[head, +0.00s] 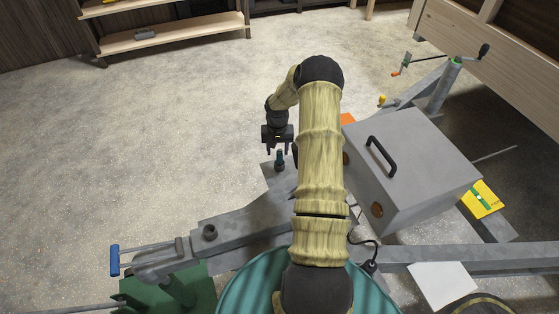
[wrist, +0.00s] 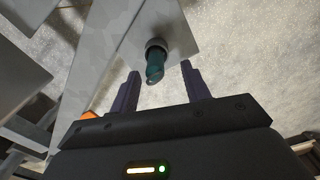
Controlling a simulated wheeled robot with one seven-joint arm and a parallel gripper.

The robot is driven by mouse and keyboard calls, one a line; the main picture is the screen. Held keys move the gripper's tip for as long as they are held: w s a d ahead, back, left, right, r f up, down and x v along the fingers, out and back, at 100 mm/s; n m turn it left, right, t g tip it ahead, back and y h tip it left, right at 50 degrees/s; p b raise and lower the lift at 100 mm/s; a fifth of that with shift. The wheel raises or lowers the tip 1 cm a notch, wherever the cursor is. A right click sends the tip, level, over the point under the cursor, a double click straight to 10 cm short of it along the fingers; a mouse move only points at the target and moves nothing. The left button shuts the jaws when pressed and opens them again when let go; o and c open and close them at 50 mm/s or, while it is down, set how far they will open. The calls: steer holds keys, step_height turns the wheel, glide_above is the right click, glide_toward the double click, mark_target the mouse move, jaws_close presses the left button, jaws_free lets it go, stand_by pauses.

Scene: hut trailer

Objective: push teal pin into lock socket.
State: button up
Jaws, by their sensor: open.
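The teal pin (head: 279,154) stands upright on a grey plate (head: 274,178), in a dark ring at its base. In the wrist view the teal pin (wrist: 155,68) shows beyond my fingers, with its lower part in a round grey collar (wrist: 155,44). My gripper (head: 279,150) is open just above the pin in the head view. In the wrist view my gripper (wrist: 161,80) has its two dark fingers apart, with the pin's free end between their tips and touching neither. Another round socket (head: 210,232) sits on the grey drawbar to the left. How deep the pin sits is hidden.
A large grey box (head: 408,165) with a black handle stands right of my arm. A blue-handled lever (head: 115,260) is at the drawbar's left end. The floor on the left is clear.

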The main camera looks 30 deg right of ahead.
mark_target(279, 153)
steer(key=shift+f, duration=0.1)
steer(key=f, duration=0.5)
steer(key=shift+d+p, duration=0.3)
steer(key=shift+d, duration=0.1)
jaws_close()
